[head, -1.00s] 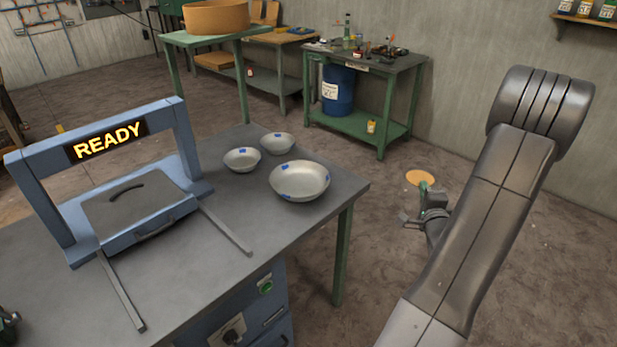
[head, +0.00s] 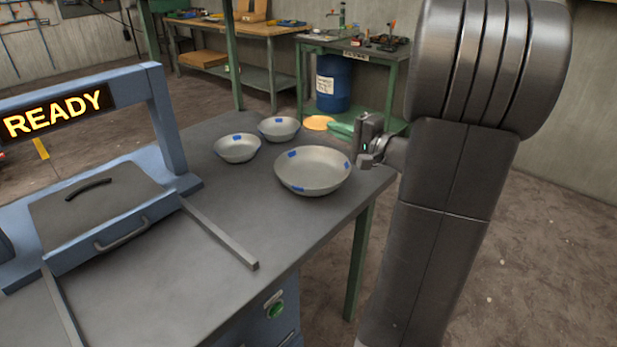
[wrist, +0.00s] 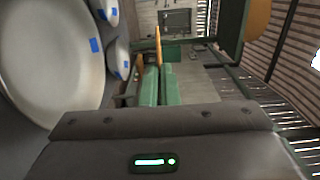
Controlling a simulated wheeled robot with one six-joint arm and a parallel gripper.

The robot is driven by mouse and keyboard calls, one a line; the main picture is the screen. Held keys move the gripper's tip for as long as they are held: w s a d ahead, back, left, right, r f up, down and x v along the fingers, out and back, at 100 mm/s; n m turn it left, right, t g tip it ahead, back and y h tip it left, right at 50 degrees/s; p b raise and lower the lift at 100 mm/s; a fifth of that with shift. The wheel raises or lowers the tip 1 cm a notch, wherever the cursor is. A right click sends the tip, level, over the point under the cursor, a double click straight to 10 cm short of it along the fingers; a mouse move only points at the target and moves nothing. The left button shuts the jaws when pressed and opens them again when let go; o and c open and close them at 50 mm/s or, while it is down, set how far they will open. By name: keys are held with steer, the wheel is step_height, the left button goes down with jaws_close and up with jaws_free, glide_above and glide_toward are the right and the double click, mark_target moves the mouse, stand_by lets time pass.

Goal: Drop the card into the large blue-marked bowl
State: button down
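The large pale bowl (head: 312,172) with blue marks stands on the grey table near its right corner. It also fills the left of the wrist view (wrist: 55,60). The card appears as a flat orange, rounded piece (head: 318,122) in the head view, and as a thin orange edge in the wrist view (wrist: 158,42). My gripper (head: 338,127) has green fingers, also seen in the wrist view (wrist: 157,78), closed on the card. In the head view the card shows just above the bowl's far rim. In the wrist view it is to the right of the bowl, apart from it.
Two smaller blue-marked bowls, a left one (head: 237,150) and a far one (head: 279,129), stand beside the large bowl. A blue frame with a READY sign (head: 58,113) stands at left on the table. A green workbench (head: 350,45) and blue drum (head: 333,85) are behind.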

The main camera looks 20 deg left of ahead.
steer(key=shift+f+b, duration=1.6)
steer(key=shift+f, duration=1.35)
steer(key=c, duration=1.6)
jaws_free()
steer(key=shift+d, duration=0.15)
steer(key=v, duration=1.3)
steer(key=shift+s+d+p, duration=0.2)
steer(key=shift+d+p, duration=0.05)
steer(key=shift+p, duration=0.15)
steer(key=shift+a, duration=0.1)
